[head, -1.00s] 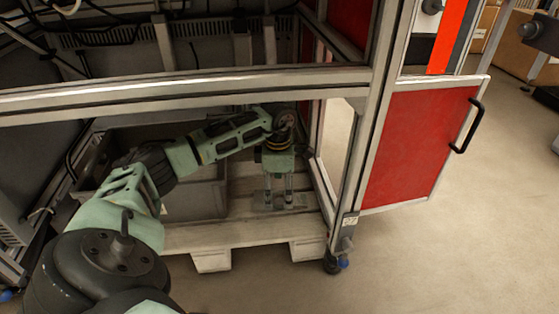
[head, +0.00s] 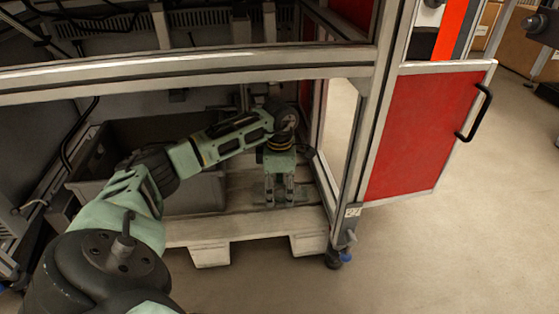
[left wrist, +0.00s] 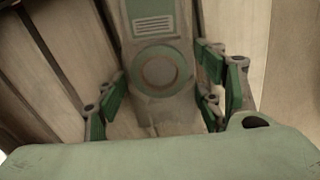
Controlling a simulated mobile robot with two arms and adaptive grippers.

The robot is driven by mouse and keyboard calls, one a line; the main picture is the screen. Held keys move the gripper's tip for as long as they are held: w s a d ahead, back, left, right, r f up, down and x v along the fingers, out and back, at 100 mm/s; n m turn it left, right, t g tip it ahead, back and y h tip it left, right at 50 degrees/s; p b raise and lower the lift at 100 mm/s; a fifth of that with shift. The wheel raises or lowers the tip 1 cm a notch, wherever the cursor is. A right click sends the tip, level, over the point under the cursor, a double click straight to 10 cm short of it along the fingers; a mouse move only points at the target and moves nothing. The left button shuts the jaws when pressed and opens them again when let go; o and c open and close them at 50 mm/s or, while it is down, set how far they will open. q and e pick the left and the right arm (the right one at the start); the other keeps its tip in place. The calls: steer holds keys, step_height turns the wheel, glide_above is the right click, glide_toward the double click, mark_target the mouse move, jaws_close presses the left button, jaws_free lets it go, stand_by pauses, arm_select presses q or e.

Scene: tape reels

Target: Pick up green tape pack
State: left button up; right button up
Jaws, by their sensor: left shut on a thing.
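The green tape pack (left wrist: 157,70) shows in the left wrist view as a flat green and grey piece with a round centre and a pale striped label. My left gripper (head: 279,200) points down over the wooden pallet inside the frame in the head view. In the left wrist view its fingers (left wrist: 163,72) stand on both sides of the pack and are shut on it. In the head view the pack is mostly hidden by the fingers, low at the pallet boards. My right gripper is in neither view.
A grey bin (head: 200,192) stands on the pallet (head: 240,226) left of the gripper. A metal beam (head: 190,74) crosses above my arm. A frame post (head: 369,150) and an open red door (head: 425,130) stand to the right. Clear floor lies in front.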

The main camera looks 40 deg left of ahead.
arm_select(q)
steer(key=c, duration=0.3)
steer(key=shift+r, duration=0.1)
